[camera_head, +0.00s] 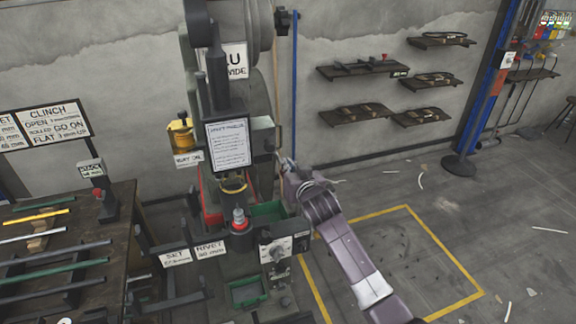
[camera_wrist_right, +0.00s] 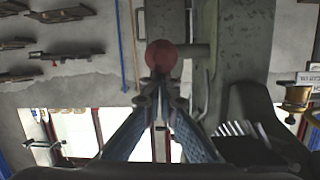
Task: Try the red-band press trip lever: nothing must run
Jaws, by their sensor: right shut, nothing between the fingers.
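The press (camera_head: 235,110) with a red band low on its body stands in the middle of the head view, a printed sheet on its front. My right gripper (camera_head: 286,168) is at the press's right side, at about the height of the sheet's lower edge. In the right wrist view my right gripper (camera_wrist_right: 160,88) is shut and empty. A round red knob (camera_wrist_right: 161,55) shows just past its fingertips; I cannot tell whether they touch. In the head view I cannot make out the knob. My left gripper is not in view.
A workbench (camera_head: 60,285) with several rods stands at the left. Small wall shelves (camera_head: 362,68) hang behind. A blue post (camera_head: 485,90) stands at the right. A yellow floor outline (camera_head: 450,255) lies right of the press, with open floor around my right arm.

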